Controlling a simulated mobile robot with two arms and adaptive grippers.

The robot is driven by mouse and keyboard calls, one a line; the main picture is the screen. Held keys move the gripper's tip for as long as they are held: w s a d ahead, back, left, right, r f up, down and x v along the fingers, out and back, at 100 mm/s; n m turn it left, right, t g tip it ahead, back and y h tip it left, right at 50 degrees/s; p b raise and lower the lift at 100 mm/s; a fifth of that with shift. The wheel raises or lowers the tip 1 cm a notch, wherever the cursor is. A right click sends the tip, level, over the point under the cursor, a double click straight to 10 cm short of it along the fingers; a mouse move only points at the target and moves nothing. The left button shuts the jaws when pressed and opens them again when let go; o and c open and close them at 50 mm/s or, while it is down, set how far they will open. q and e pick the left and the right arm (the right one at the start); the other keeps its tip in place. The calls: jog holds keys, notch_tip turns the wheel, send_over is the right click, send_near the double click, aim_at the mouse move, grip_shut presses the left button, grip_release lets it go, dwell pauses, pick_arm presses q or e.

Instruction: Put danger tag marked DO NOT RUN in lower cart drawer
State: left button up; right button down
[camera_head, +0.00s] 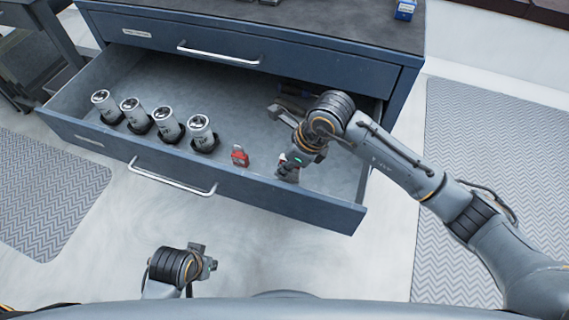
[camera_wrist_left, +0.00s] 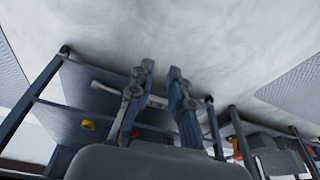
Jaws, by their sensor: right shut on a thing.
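The lower cart drawer (camera_head: 95,138) is pulled open in the head view. My right gripper (camera_head: 287,172) points down into its right part, close to the front wall. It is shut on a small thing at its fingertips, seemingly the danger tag. The fingers mostly hide it, and no lettering can be read. My left gripper (camera_head: 203,262) is low in front of the drawer, away from it. In the left wrist view its two fingers (camera_wrist_left: 160,70) stand apart with nothing between them.
Several silver cylinders (camera_head: 166,120) stand in dark holders in the drawer's left half. A small red padlock-like item (camera_head: 240,155) lies left of my right gripper. The upper drawer (camera_head: 240,48) is shut above. A blue box (camera_head: 405,10) sits on the cart top.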

pick_arm(q)
jog(key=shift+r, duration=0.15)
pick_arm(e)
jog(key=shift+f, duration=0.1)
pick_arm(q)
jog(key=shift+r, duration=0.3)
pick_arm(e)
jog(key=c, duration=1.3)
grip_release()
jog(key=shift+c, duration=0.2)
